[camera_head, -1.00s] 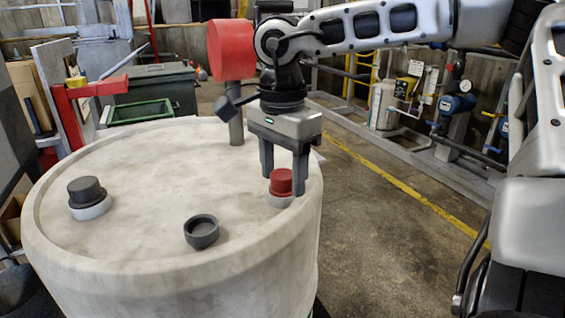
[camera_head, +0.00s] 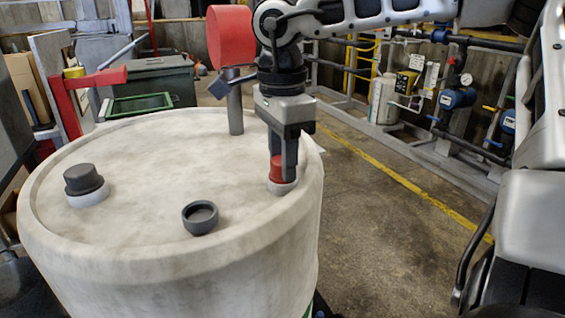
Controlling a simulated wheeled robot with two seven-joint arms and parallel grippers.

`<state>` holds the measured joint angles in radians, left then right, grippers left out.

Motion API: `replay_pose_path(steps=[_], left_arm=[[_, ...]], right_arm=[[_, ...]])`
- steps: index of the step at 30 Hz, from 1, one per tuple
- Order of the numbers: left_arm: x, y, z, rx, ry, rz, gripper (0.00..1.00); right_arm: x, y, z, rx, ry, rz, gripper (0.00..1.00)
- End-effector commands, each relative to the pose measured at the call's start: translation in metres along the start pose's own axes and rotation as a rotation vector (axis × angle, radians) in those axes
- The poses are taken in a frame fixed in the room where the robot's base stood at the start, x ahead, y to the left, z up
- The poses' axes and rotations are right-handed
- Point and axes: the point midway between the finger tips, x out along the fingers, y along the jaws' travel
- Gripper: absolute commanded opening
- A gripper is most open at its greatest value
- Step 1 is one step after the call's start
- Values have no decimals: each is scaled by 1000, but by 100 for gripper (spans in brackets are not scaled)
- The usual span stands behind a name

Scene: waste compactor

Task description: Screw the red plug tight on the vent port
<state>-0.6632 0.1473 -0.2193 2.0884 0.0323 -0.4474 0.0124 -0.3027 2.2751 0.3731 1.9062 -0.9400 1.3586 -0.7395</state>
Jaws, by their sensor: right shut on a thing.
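The red plug (camera_head: 277,172) sits upright on the pale ring of the vent port (camera_head: 281,187), near the right rim of the large drum top (camera_head: 150,160). My right gripper (camera_head: 283,172) points straight down and is shut on the red plug. Its fingers cover part of the plug, so I cannot see the thread or whether there is a gap at the ring. My left gripper is not in the view.
A dark grey plug (camera_head: 84,179) sits on another pale ring at the left of the drum top. An open dark cap (camera_head: 200,217) lies near the front. A red cylinder (camera_head: 231,36) on a grey post (camera_head: 235,112) stands behind my right gripper.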

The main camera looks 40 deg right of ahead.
Motion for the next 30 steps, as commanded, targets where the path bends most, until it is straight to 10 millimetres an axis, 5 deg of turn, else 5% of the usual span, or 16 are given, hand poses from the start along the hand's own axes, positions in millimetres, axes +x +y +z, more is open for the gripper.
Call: replay_pose_path(steps=[1, 18, 19, 21, 30], left_arm=[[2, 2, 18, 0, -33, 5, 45], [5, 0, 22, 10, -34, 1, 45], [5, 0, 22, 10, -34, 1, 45], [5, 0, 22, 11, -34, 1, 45], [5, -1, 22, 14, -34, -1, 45]], right_arm=[[2, 0, 0, 53, 0, -3, 7], [0, 0, 0, 245, -2, 1, 7], [0, 0, 0, 244, -2, 1, 40], [0, 0, 0, 244, -2, 1, 59], [1, 0, 0, 242, -1, 2, 56]])
